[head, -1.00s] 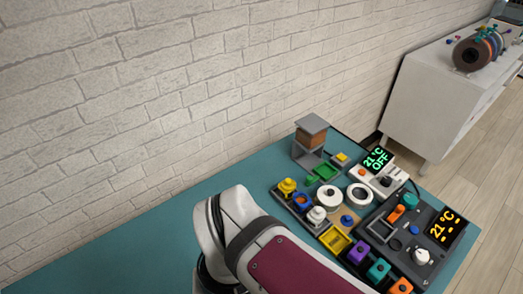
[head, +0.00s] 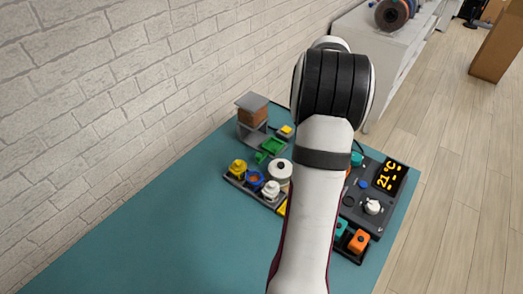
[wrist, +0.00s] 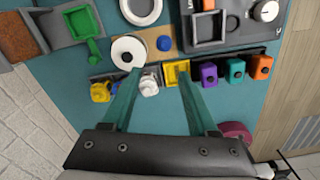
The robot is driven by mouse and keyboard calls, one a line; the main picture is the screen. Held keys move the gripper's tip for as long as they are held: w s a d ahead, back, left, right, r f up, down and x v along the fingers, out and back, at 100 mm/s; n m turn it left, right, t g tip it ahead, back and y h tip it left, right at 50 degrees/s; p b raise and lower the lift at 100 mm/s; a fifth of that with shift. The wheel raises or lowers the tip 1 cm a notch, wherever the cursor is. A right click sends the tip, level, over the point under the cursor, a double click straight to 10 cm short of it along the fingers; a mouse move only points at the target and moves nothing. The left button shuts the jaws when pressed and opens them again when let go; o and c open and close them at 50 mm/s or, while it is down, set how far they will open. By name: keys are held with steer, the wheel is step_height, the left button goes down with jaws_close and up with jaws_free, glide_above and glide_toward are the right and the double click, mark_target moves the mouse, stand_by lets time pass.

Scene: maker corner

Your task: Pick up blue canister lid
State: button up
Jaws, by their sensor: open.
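A small round blue piece, which looks like the blue canister lid (wrist: 164,43), lies on a tan square pad in the wrist view. It sits beyond my fingertips, slightly right of the white ring. My gripper (wrist: 160,78) is open and empty, its two teal fingers spread over the canister row. The left fingertip is beside the white canister (wrist: 149,85), and the right one is by the yellow bin (wrist: 177,72). In the head view, a blue canister (head: 254,178) with an orange-brown inside stands between yellow and white ones. My arm hides the lid and my gripper there.
Purple (wrist: 208,74), teal (wrist: 235,70) and orange (wrist: 262,66) blocks stand in a row at right. A dark control unit (head: 378,205) lies behind them. A white spool (wrist: 128,52) and green scoop (wrist: 84,24) are at left. The mat's left side (head: 165,225) is clear.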

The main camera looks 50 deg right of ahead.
steer(key=f, duration=1)
steer(key=s+f, duration=0.1)
steer(key=f, duration=0.4)
steer(key=shift+d+f, duration=0.1)
steer(key=shift+f, duration=0.3)
jaws_close()
